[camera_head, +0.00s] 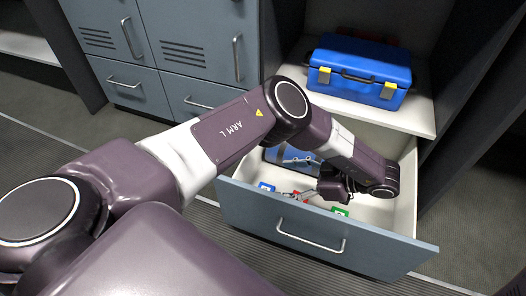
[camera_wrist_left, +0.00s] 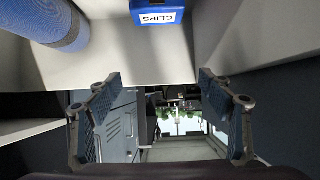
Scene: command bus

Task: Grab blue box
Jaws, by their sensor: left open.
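A small blue box (camera_head: 266,187) sits inside the open drawer (camera_head: 330,238), near its left side in the head view. In the left wrist view a blue box labelled CLIPS (camera_wrist_left: 158,14) shows at the top edge, partly cut off. My left gripper (camera_head: 292,193) is down inside the drawer, close to the small boxes. In the left wrist view its fingers (camera_wrist_left: 160,82) are spread wide with nothing between them, and the blue box lies beyond the tips, apart from them. A larger blue case (camera_head: 360,68) with yellow latches stands on the shelf above. My right gripper is not in view.
Drawer walls and the shelf (camera_head: 422,118) surround my arm closely.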

